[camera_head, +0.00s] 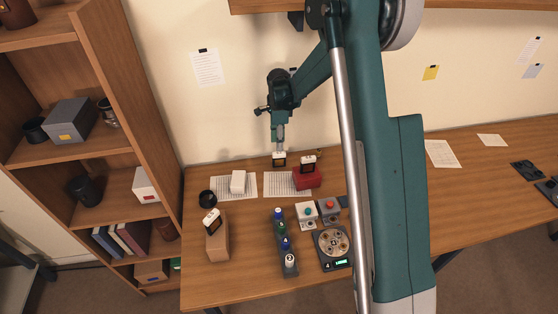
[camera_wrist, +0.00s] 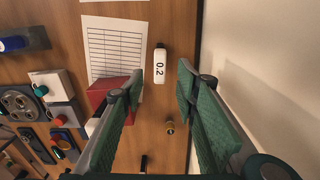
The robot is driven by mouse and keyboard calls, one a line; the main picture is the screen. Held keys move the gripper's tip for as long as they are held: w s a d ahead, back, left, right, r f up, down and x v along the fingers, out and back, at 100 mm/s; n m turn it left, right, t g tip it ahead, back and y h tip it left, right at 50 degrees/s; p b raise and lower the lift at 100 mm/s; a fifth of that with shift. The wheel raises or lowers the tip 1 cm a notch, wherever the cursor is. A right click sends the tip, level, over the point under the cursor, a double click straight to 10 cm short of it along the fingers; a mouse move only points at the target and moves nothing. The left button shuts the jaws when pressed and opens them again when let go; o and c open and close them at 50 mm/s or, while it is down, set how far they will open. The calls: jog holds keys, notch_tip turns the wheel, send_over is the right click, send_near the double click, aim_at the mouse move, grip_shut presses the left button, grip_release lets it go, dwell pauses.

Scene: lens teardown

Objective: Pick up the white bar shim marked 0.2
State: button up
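The white bar shim marked 0.2 (camera_wrist: 160,69) shows in the wrist view beside a ruled sheet, with a dark cap at one end. In the wrist view it lies midway between the fingertips of my gripper (camera_wrist: 160,77), with a gap on each side. The fingers are open and empty. In the head view my gripper (camera_head: 279,149) points down at the back of the bench, just above a small white and black piece (camera_head: 279,159) that looks like this shim. Its height above the shim is hard to judge.
A red block (camera_head: 307,179), also in the wrist view (camera_wrist: 103,94), stands close beside the shim. A small brass piece (camera_wrist: 170,127) lies nearby. A wooden block (camera_head: 217,243), a bottle rack (camera_head: 286,250) and a round-plated device (camera_head: 333,243) stand further forward. The wall is close behind.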

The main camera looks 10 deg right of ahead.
aim_at(279, 153)
dwell(0.3)
jog(key=shift+f, duration=1.35)
jog(key=shift+f, duration=0.1)
jog(key=shift+d+f, duration=0.1)
jog(key=shift+f, duration=2.4)
grip_shut()
